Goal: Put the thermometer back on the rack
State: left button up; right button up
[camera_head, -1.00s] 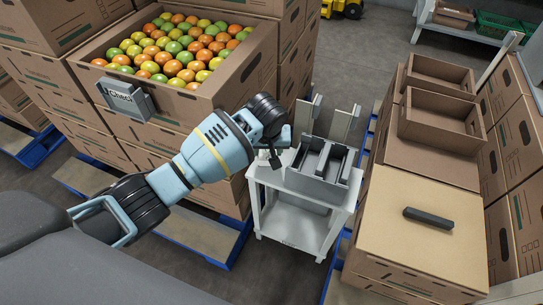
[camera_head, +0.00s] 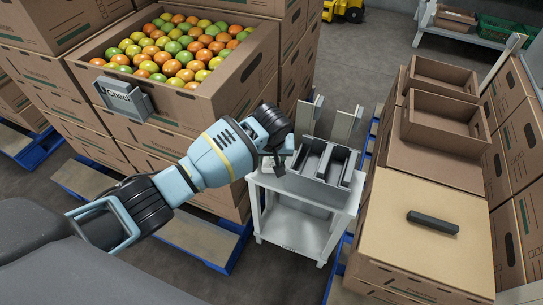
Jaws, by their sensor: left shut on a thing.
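My left gripper (camera_head: 279,150) is at the left side of the grey rack (camera_head: 322,160), which has open slots and stands on a small white table. The gripper is shut on a small dark thing (camera_head: 278,168), taken to be the thermometer. Most of it is hidden by the gripper, and only a short part shows below the fingers. I cannot tell whether it touches the rack. My right gripper is not in view.
A dark bar (camera_head: 432,222) lies on a flat-topped carton (camera_head: 400,265) at the right. Two upright posts (camera_head: 343,125) rise behind the rack. The white table (camera_head: 296,225) has a lower shelf.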

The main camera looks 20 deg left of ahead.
aim_at(272, 162)
pick_arm(q)
jog(key=shift+f, duration=0.15)
jog(key=o, duration=1.1)
jog(key=p+v, duration=0.2)
jog(key=v, duration=0.5)
jog(key=shift+w+r+p, duration=0.1)
jog(key=shift+r+p, duration=0.15)
jog(key=shift+p, duration=0.1)
jog(key=p+v, duration=0.1)
jog(key=v, duration=0.4)
jog(key=shift+d, duration=0.1)
